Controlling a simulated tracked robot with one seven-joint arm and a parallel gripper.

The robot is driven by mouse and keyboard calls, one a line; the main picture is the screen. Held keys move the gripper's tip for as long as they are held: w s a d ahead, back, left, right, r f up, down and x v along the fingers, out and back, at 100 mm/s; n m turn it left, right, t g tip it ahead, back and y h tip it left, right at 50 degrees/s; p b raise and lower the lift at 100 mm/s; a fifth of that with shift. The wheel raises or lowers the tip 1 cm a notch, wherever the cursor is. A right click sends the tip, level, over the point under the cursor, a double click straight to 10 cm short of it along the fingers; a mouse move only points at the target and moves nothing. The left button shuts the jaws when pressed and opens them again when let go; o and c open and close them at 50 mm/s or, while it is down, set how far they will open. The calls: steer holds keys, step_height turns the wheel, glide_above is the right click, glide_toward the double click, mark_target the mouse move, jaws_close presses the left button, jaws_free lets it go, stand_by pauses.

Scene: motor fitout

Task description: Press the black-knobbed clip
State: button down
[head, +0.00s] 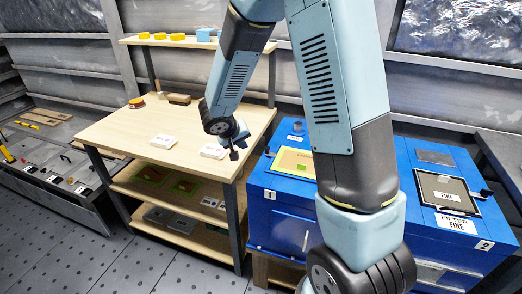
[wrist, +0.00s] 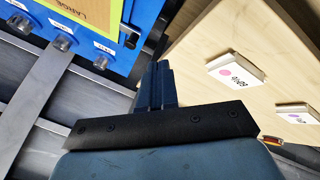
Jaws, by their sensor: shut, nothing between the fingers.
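My gripper (head: 234,154) is shut and empty, above the right end of the wooden table. In the wrist view its dark fingers (wrist: 157,84) are together, pointing away from the camera. A small black-knobbed clip (head: 268,151) is at the left edge of blue cabinet 1, right of my gripper and apart from it. A black part at the blue cabinet's edge shows in the wrist view (wrist: 131,37), up and left of the fingers. A second black-knobbed clip (head: 486,192) is at the right of cabinet 2. I cannot tell which clip is meant.
The wooden table (head: 120,132) holds white cards (head: 214,150) and a round orange-topped item (head: 136,102). Cabinet 1 (head: 262,192) carries a yellow-edged panel (head: 292,162); cabinet 2 carries a framed FINE panel (head: 447,192). Metal knobs (wrist: 62,43) line the blue face. A narrow gap separates table and cabinet.

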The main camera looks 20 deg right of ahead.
glide_above(260, 160)
steer(key=a, duration=0.4)
step_height(260, 160, down, 8)
steer(key=shift+w+d+r, duration=0.1)
steer(key=shift+w+d, duration=0.05)
steer(key=shift+d, duration=1.95)
